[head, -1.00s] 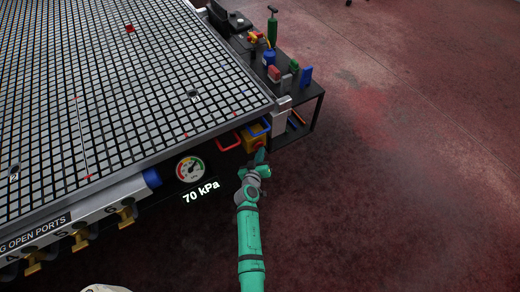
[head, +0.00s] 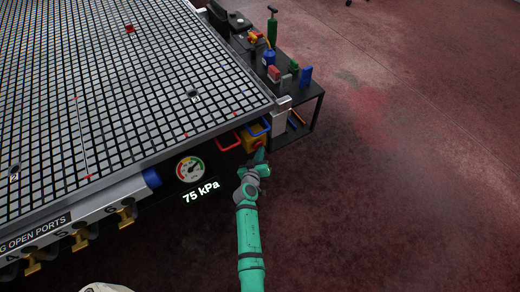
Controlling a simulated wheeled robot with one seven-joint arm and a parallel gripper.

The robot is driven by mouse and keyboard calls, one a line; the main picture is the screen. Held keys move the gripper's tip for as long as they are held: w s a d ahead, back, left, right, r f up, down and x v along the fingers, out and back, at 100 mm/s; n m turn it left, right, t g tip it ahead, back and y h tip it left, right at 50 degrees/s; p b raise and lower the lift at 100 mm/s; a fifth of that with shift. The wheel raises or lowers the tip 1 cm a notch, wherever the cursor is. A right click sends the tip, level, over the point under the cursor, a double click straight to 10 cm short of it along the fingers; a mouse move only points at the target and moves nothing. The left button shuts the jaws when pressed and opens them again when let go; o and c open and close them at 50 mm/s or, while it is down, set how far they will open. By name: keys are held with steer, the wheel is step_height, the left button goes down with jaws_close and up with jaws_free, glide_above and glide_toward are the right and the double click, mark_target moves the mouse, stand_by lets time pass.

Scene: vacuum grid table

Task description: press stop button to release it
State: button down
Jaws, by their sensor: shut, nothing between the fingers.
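The red stop button (head: 261,145) shows in the head view on the yellow box (head: 250,138) at the table's front right corner, partly hidden behind my gripper. My gripper (head: 260,154), at the end of the green arm, is shut and empty. Its tip is at or very close to the button; I cannot tell whether it touches. The round gauge (head: 190,168) is left of the box, and the display (head: 201,191) below it reads 75 kPa.
The grid table (head: 110,90) fills the left. A black cart (head: 318,98) with bottles and blocks stands behind. Brass valves (head: 80,238) line the front edge. The floor at right is clear.

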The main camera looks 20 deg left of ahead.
steer(key=shift+a+r+y, duration=0.3)
steer(key=shift+a+r, duration=0.25)
steer(key=shift+a, duration=0.15)
steer(key=s+d, duration=0.3)
steer(key=d, duration=0.2)
steer(key=shift+s+f, duration=0.35)
steer(key=shift+s+d, duration=0.1)
steer(key=shift+d, duration=0.15)
steer(key=shift+s+a, duration=0.1)
